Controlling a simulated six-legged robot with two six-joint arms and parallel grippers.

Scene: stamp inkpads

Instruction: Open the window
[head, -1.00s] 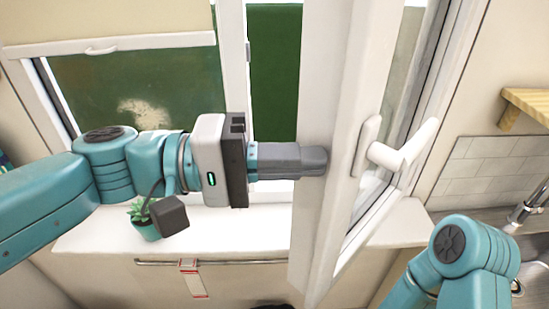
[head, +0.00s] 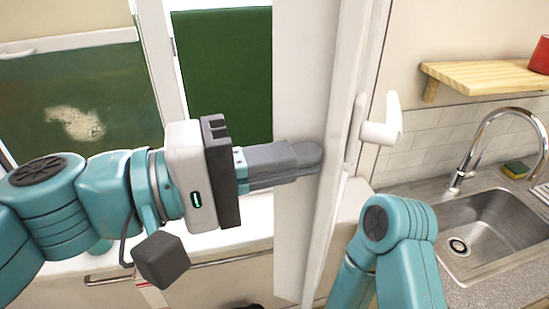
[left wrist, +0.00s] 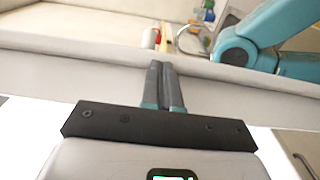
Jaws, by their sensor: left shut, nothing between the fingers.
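The white window sash (head: 300,230) stands swung inward from its frame, with an open gap to its left showing dark green outside. Its white handle (head: 385,125) is on the right-hand side of the sash. My left gripper (head: 318,155) is shut and empty. Its grey fingers lie against the left face of the sash, apart from the handle. In the left wrist view the closed fingertips (left wrist: 161,68) point at the pale sash, which spans the picture. My right arm shows at the lower right, but its gripper is out of view.
A metal sink (head: 490,232) with a curved tap (head: 500,115) is at the right, below a wooden shelf (head: 490,77) bearing a red object (head: 540,55). The white windowsill (head: 235,222) and a rail (head: 190,267) run below the window.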

